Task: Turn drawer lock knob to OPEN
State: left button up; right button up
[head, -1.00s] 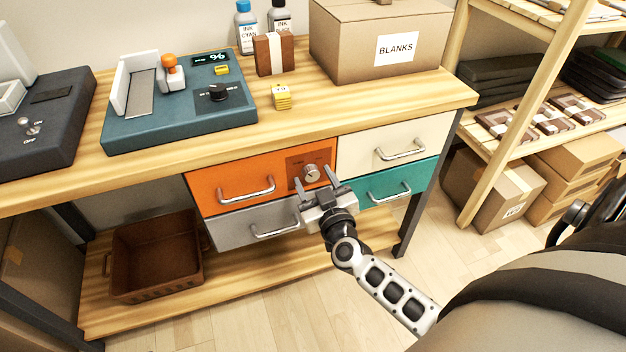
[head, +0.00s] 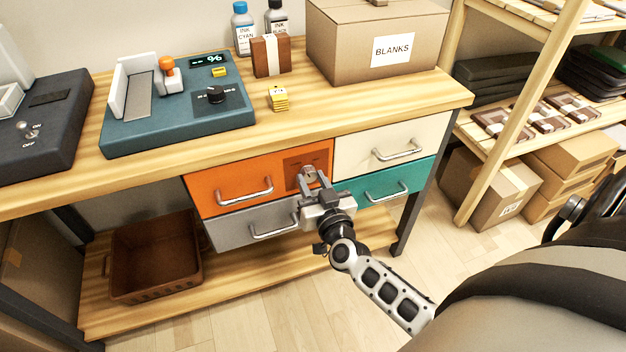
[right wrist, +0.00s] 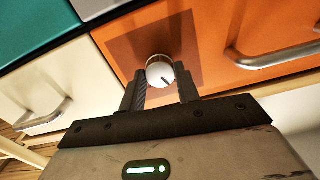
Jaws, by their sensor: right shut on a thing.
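The drawer lock knob (head: 309,171) is a small round silver knob on a darker patch at the right end of the orange drawer (head: 222,179). In the right wrist view the knob (right wrist: 160,72) shows a dark pointer line on its face, between the two fingers. My right gripper (head: 312,182) is at the drawer front, shut on the knob. Its fingers (right wrist: 161,92) sit on either side of the knob in the right wrist view. Lettering by the knob is too small to read. My left gripper is not in view.
Handles stick out from the orange drawer (head: 245,192), the grey drawer (head: 265,222), the cream drawer (head: 360,145) and the teal drawer (head: 365,190). The benchtop edge (head: 300,130) lies above the knob. A brown bin (head: 155,258) stands on the lower shelf.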

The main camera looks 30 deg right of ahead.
jog(key=m, duration=0.6)
jog(key=shift+m, duration=0.3)
jog(key=m, duration=0.5)
jog(key=shift+m, duration=0.5)
jog(key=o, duration=1)
